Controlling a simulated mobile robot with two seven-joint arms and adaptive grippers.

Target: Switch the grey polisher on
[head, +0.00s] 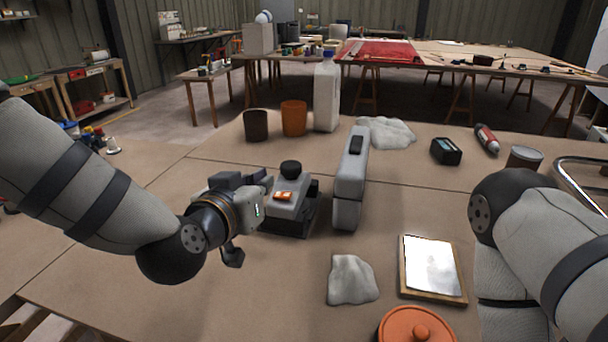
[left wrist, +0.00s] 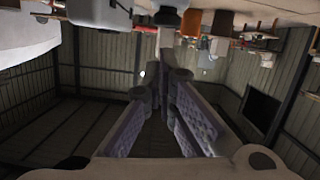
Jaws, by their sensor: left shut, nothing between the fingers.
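The grey polisher (head: 290,207) appears to be the low grey machine with a dark base and a round black knob, standing on the near table. An orange switch (head: 283,196) shows on its top; I cannot tell its position. My left gripper (head: 262,180) is shut and empty, just left of the polisher, with the wrist partly in front of the machine's left side. I cannot tell whether it touches. In the left wrist view, its padded fingers (left wrist: 164,82) converge, and pale grey shapes at the top edge are too cropped to name. My right gripper is out of view.
A tall grey block (head: 350,180) with a black patch stands close right of the polisher. Behind are a brown cup (head: 256,125), an orange cup (head: 294,118) and a white bottle (head: 326,97). A crumpled cloth (head: 351,280) and framed panel (head: 431,266) lie in front right.

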